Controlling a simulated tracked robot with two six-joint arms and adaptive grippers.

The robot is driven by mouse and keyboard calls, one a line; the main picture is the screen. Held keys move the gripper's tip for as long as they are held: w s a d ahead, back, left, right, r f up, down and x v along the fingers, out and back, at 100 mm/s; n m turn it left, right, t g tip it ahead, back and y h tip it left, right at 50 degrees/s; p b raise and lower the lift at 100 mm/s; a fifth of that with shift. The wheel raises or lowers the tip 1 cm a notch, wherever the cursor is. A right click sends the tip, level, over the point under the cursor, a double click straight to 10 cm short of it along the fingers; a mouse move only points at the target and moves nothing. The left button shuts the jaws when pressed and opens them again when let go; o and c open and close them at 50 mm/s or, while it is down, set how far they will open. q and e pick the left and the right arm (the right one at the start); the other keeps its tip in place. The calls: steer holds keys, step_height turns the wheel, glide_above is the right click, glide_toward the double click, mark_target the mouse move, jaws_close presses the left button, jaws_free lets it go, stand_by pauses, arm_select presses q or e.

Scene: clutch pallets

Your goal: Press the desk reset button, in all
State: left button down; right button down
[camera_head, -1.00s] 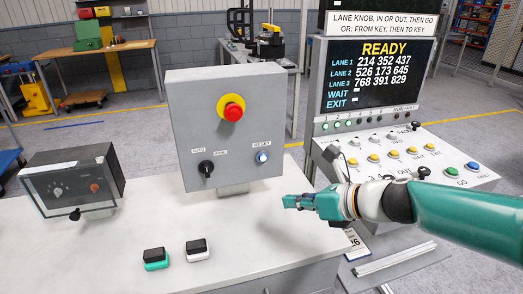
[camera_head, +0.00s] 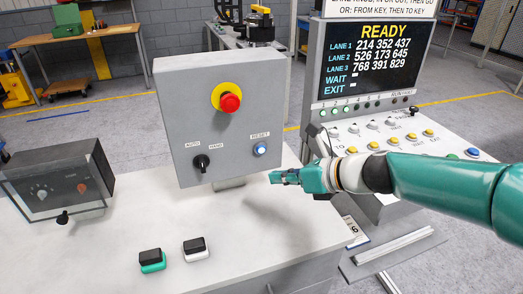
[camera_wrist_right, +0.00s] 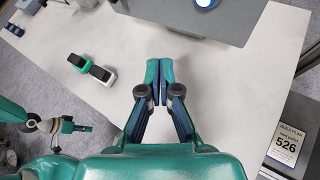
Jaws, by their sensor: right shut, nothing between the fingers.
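The reset button (camera_head: 260,149) is a blue-centred button under the RESET label on the grey control box (camera_head: 180,120), which stands on the white desk (camera_head: 110,240). In the right wrist view the button (camera_wrist_right: 204,3) shows at the top edge. My right gripper (camera_head: 273,177) is shut and empty. In the head view it appears just below and right of the button, beside the box's lower right corner, apart from the button. In the right wrist view its fingertips (camera_wrist_right: 160,62) are together over the bare desk.
The box also carries a red emergency stop (camera_head: 230,102) and a black selector (camera_head: 201,162). Black-topped green (camera_head: 152,262) and white (camera_head: 196,250) blocks lie on the desk. A dark clear-fronted box (camera_head: 60,185) stands left. The READY console (camera_head: 372,70) stands right.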

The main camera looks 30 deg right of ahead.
mark_target(261, 149)
steer(key=w+d+p, duration=0.1)
steer(key=w, duration=0.6)
steer(key=shift+d, duration=0.35)
steer(key=shift+w+p, duration=0.1)
steer(key=shift+p, duration=0.2)
stand_by(0.8)
steer(key=shift+w+d, duration=0.1)
steer(key=shift+w, duration=0.15)
steer(key=shift+w+d+r+p, duration=0.1)
steer(key=shift+w+d+p, duration=0.05)
steer(key=shift+w+p, duration=0.25)
stand_by(0.8)
steer(key=shift+s, duration=0.1)
stand_by(0.3)
steer(key=shift+s+a, duration=0.25)
steer(key=shift+s, duration=0.5)
